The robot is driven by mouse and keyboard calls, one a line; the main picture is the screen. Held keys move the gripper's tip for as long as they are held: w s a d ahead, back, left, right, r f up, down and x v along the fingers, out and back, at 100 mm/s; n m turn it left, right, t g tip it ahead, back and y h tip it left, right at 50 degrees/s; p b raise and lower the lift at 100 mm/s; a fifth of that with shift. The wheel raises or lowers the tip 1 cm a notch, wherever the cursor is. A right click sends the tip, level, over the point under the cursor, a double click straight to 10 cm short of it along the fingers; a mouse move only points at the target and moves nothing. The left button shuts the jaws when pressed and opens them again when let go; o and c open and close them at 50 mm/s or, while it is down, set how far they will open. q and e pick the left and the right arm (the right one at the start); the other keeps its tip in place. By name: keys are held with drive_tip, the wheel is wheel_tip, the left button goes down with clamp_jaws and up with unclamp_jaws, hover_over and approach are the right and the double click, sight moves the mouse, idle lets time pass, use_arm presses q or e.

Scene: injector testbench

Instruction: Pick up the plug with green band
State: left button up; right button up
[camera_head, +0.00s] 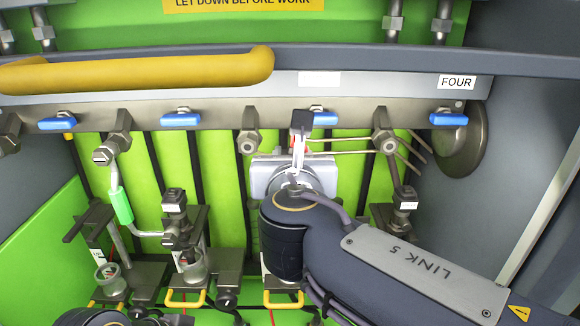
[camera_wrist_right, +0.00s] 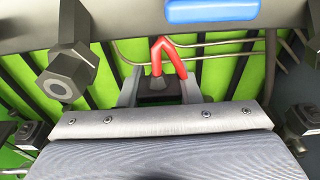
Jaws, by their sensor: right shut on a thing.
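My right gripper (camera_head: 297,160) reaches up to the middle of the bench, below the pipe rail. In the right wrist view its fingers (camera_wrist_right: 160,88) are shut on a small dark block (camera_wrist_right: 157,85) with a red forked part (camera_wrist_right: 167,56) rising from it. No green band shows on this held piece; the gripper hides much of it. A bright green sleeve (camera_head: 122,206) sits around a bent metal pipe at the left, well apart from the right gripper. My left gripper is not in view.
Blue-handled valves (camera_head: 181,120) line the grey rail (camera_head: 220,113) above. A hex fitting (camera_wrist_right: 68,70) stands close left of the gripper. A yellow bar (camera_head: 140,72) crosses the upper left. Thin metal lines (camera_head: 345,153) run right of the gripper. Glass cups (camera_head: 109,277) stand lower left.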

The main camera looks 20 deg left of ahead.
drive_tip(key=s+r, duration=0.1)
drive_tip(key=r, duration=0.1)
drive_tip(key=s+d+r, duration=0.1)
drive_tip(key=shift+s+d+r, duration=0.2)
drive_tip(key=shift+s+r, duration=0.15)
drive_tip(key=s+d+r, duration=0.4)
drive_tip(key=s, duration=0.4)
drive_tip(key=shift+s+r+b, duration=0.2)
drive_tip(key=shift+s+b, duration=0.05)
drive_tip(key=shift+b, duration=0.2)
drive_tip(key=shift+d, duration=0.1)
